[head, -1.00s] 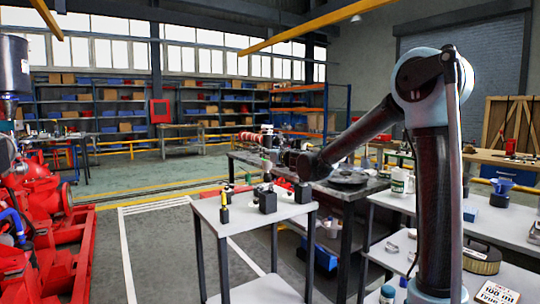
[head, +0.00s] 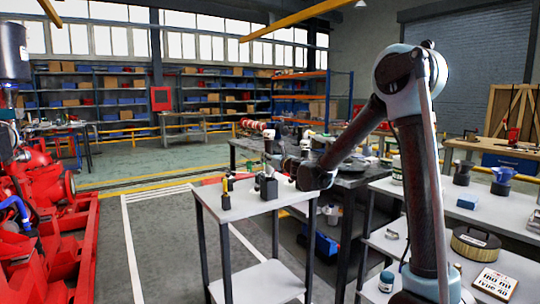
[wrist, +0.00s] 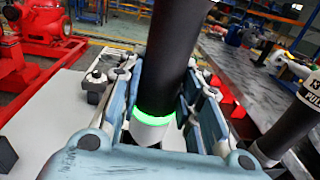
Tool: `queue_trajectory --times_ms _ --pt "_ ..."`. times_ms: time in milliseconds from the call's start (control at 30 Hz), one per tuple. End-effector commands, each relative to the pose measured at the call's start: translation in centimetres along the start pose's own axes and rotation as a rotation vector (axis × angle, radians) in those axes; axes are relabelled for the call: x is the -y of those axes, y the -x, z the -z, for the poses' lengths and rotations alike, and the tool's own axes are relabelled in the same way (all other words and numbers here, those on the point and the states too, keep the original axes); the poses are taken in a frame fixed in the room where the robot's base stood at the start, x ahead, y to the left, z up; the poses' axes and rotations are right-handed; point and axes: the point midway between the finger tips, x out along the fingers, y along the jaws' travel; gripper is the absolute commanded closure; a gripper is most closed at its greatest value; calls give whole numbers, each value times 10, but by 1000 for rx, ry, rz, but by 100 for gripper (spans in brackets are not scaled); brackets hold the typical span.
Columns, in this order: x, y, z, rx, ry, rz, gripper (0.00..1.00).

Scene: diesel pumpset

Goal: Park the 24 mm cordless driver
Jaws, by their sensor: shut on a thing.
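My gripper (wrist: 163,84) is shut, its blue-grey fingers on both sides of a dark cylinder (wrist: 172,50) with a glowing green ring and a white collar. I take this to be the cordless driver; its size marking does not show. In the head view my gripper (head: 284,163) is small, over the right part of a small pale-topped stand (head: 242,206). A black block (head: 266,187) stands on the stand just below and left of it. Whether the driver touches a holder is hidden.
A yellow-and-black tool (head: 226,190) stands at the stand's left. A dark workbench (head: 352,181) is close behind and right. A black cylinder with a white labelled cap (wrist: 318,88) is right of my gripper. Red pump machinery (head: 45,215) is at far left. Floor between is clear.

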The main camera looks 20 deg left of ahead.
Motion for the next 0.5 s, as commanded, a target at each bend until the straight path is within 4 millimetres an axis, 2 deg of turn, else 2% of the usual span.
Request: queue_trajectory --times_ms 500 --pt "0 0 39 0 0 0 100"
